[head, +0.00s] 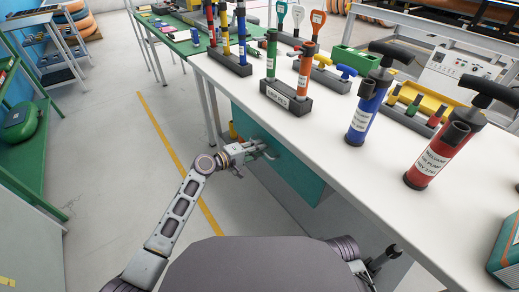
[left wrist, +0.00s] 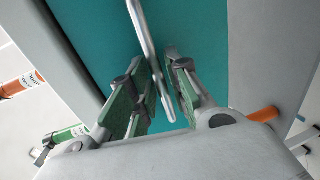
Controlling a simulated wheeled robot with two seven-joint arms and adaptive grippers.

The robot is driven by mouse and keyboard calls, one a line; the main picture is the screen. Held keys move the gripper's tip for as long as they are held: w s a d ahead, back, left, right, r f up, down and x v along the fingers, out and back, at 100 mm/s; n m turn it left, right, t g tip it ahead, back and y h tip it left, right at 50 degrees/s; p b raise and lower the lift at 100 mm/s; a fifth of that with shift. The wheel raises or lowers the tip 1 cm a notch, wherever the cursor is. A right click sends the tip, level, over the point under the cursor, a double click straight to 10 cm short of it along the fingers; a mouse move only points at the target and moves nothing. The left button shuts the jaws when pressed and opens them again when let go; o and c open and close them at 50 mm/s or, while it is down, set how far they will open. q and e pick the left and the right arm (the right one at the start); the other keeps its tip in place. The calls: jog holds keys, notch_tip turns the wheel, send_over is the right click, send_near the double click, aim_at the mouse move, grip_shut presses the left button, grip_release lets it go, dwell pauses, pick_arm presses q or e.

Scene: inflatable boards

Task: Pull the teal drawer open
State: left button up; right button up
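The teal drawer (head: 290,168) is under the white workbench; its front faces my left arm. In the left wrist view the teal front (left wrist: 205,35) fills the upper middle, with a thin grey bar handle (left wrist: 143,32) standing off it. My left gripper (head: 266,150) is at the drawer front. In the left wrist view its fingers (left wrist: 168,85) are apart, with the handle running between them; a teal gap shows between the bar and the right-hand finger. Part of my right arm (head: 365,270) shows at the lower right, but its finger state is unclear.
The white workbench (head: 330,135) carries a blue pump (head: 365,118), a red pump (head: 437,155) and a dark rack (head: 286,97) with green and orange pumps. A teal box (head: 507,250) is at the right edge. Floor left of the bench is clear; a green shelf (head: 40,150) stands far left.

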pick_arm(q)
jog(key=shift+w+d, duration=0.25)
jog(key=shift+d, duration=0.15)
grip_shut()
jog(key=shift+s+a+f, duration=0.1)
jog(key=shift+a, duration=0.05)
